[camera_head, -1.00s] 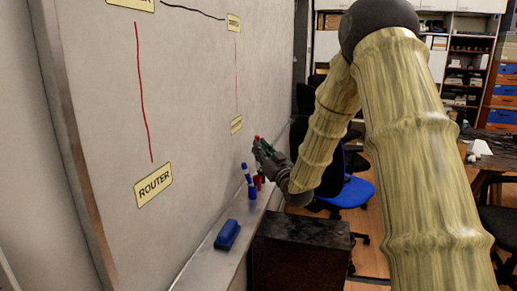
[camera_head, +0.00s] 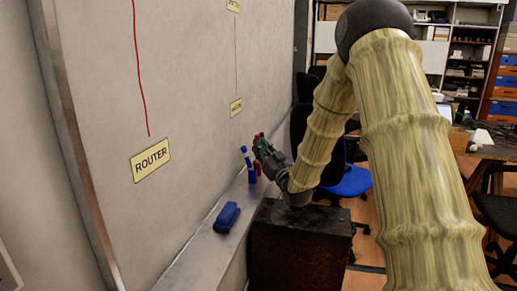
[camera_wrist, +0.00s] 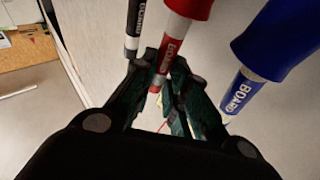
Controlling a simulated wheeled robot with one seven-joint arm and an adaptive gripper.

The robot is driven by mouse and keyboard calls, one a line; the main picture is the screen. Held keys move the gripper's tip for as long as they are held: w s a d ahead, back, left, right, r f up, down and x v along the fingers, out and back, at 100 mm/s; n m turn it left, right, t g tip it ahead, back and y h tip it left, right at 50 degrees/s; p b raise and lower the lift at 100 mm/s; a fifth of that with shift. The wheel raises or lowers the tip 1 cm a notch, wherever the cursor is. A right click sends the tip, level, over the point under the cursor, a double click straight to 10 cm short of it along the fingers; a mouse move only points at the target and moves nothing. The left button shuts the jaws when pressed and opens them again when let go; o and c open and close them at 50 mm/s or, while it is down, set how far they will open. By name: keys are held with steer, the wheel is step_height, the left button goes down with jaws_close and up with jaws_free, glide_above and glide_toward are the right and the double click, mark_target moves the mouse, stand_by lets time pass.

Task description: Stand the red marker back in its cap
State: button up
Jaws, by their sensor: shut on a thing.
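My gripper (camera_wrist: 165,88) is shut on the red marker (camera_wrist: 172,48), near its red end, in the wrist view. The red cap (camera_head: 257,168) shows below, partly hidden.
A blue marker (camera_head: 247,162) stands close left of my gripper in the head view; it also shows in the wrist view (camera_wrist: 245,90). A black marker (camera_wrist: 133,30) is on the other side. A blue eraser (camera_head: 228,217) lies on the tray (camera_head: 205,250). A dark cabinet (camera_head: 300,245) stands beside it.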

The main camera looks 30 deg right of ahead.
steer(key=shift+f, duration=0.1)
steer(key=o, duration=0.9)
steer(key=shift+c, duration=0.2)
steer(key=shift+s, duration=0.1)
steer(key=v, duration=1.1)
steer(key=shift+s, duration=0.4)
steer(key=shift+f, duration=0.15)
